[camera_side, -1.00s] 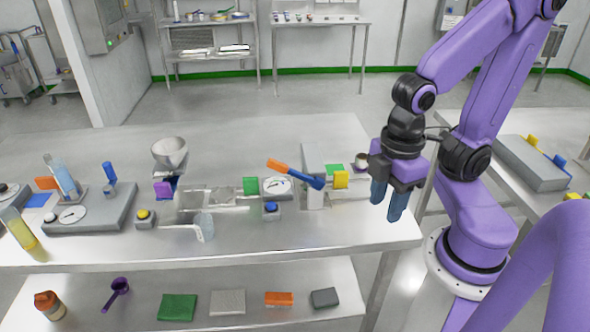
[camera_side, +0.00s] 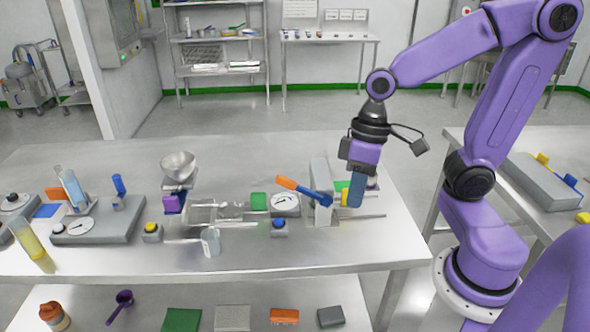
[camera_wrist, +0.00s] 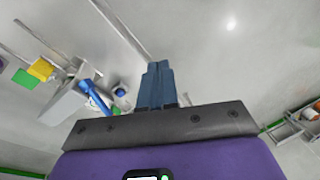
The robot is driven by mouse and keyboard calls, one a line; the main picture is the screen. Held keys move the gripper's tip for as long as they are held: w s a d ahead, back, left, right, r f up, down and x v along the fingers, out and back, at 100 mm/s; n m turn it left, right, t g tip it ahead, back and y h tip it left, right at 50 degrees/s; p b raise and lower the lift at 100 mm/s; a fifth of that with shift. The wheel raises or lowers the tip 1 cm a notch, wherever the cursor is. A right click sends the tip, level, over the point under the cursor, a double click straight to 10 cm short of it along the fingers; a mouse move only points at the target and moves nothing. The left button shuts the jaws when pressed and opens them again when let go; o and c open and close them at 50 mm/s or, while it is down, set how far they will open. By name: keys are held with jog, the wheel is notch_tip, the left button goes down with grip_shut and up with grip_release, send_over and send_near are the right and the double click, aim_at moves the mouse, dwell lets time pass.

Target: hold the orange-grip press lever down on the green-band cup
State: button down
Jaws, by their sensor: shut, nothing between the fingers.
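The press lever's orange grip (camera_side: 297,188) points up and to the left in the side view, on a blue arm (camera_side: 322,198) joined to a grey press body (camera_side: 320,176). The blue arm also shows left of my fingers in the wrist view (camera_wrist: 95,96). My gripper (camera_side: 355,203) is shut and empty, fingers pointing down, just right of the press in the side view. It is apart from the orange grip, and whether it touches the press is unclear. I cannot make out a green-banded cup. The gripper hides part of what stands behind it.
A yellow block (camera_side: 338,186) is close by my fingers. A clear beaker (camera_side: 211,241) stands farther left. The tabletop's front right (camera_side: 365,245) is bare.

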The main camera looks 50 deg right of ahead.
aim_at(288, 179)
jog(key=w+d+r+m+t+y, duration=0.1)
jog(key=w+d+r+m+t, duration=0.1)
jog(key=w+d+m, duration=0.3)
jog(key=w+d+r+m+t+y, duration=0.1)
jog(key=w+d+r+m+t, duration=0.1)
jog(key=w+d+m, duration=0.4)
jog(key=w+m, duration=0.2)
jog(key=w, duration=0.2)
jog(key=shift+d+r+t, duration=0.3)
jog(key=shift+r+t, duration=0.05)
jog(key=shift+t, duration=0.05)
jog(key=shift+w, duration=0.1)
jog(key=x, duration=1.4)
jog(key=shift+a, duration=0.1)
